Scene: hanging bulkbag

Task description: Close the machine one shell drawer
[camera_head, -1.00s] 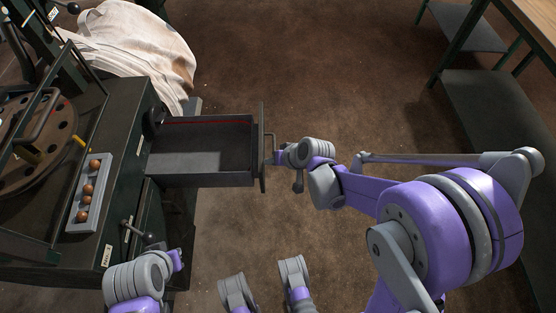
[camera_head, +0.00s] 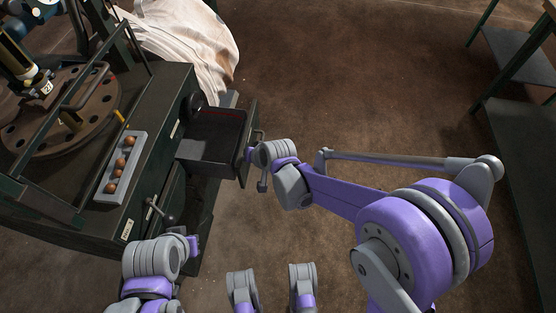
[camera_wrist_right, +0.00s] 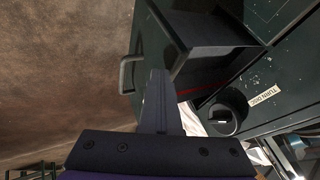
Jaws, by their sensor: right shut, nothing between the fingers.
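The dark shell drawer (camera_head: 208,150) sticks partly out of the right side of the green machine (camera_head: 160,90). Its inside looks empty. The drawer's front panel (camera_head: 247,143) carries a bar handle (camera_head: 260,134), which also shows in the right wrist view (camera_wrist_right: 128,74). My right gripper (camera_head: 250,154) is shut and empty at the outer face of the front panel, beside the handle. In the right wrist view its fingers (camera_wrist_right: 157,98) point at the panel; exact contact cannot be told. My left gripper (camera_head: 192,245) is low beside the machine's front; its jaws are too unclear to read.
A grey tray (camera_head: 105,197) with several brown balls lies on the machine top near a round holed plate (camera_head: 82,118). A lever (camera_head: 160,212) sticks out below the drawer. A pale bulk bag (camera_head: 190,45) hangs behind. The brown floor to the right is open, up to dark shelving (camera_head: 525,125).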

